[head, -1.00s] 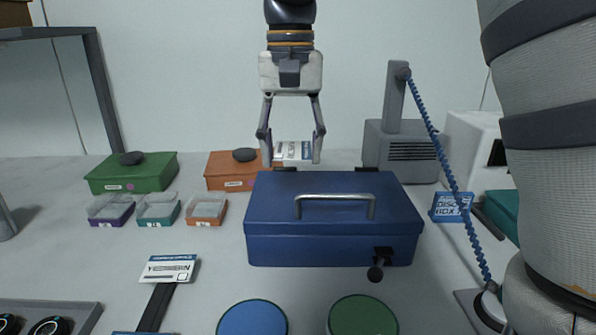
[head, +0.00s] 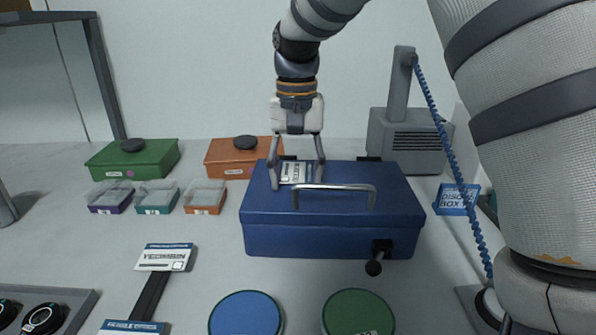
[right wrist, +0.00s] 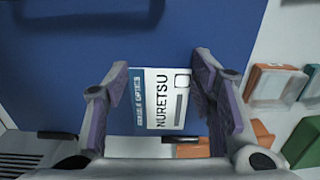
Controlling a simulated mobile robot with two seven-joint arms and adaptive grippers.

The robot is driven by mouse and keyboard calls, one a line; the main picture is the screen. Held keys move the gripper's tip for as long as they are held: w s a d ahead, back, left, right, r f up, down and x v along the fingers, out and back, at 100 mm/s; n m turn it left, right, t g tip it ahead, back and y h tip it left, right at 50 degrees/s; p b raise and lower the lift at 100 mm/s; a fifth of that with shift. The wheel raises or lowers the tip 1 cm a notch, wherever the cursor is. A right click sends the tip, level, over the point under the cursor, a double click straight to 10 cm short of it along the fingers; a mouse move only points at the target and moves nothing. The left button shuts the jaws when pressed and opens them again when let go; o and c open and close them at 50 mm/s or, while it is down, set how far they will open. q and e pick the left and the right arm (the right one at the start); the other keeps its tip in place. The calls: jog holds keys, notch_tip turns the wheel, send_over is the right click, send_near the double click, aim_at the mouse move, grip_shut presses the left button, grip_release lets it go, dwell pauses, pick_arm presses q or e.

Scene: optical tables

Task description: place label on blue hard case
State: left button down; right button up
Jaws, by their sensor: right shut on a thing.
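The blue hard case (head: 330,238) stands shut on the table, with a metal handle (head: 335,187) on its lid and a dark latch at the front. My right gripper (head: 298,183) points down over the left rear part of the lid. It is shut on a white label with a blue band (head: 296,172), held by its two side edges. The right wrist view shows the label (right wrist: 165,98), reading "NURETSU", between the fingers above the blue lid (right wrist: 220,30). I cannot tell whether the label touches the lid. My left gripper is not in view.
More labels rest on a dark stand (head: 150,292). Blue (head: 245,314) and green (head: 358,312) round lids lie in front. A grey device (head: 405,135) with a coiled cord stands at right.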

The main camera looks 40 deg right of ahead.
jog(key=shift+o, duration=0.2)
jog(key=shift+s+f, duration=0.2)
jog(key=shift+f, duration=0.5)
jog(key=o, duration=0.6)
jog(key=shift+f, duration=0.1)
jog(key=shift+o, duration=0.7)
jog(key=shift+w+f, duration=0.1)
jog(key=shift+f, duration=0.05)
jog(key=shift+r, duration=0.35)
notch_tip(320, 180, up, 13)
jog(key=shift+w+r, duration=0.15)
jog(key=shift+r, duration=0.05)
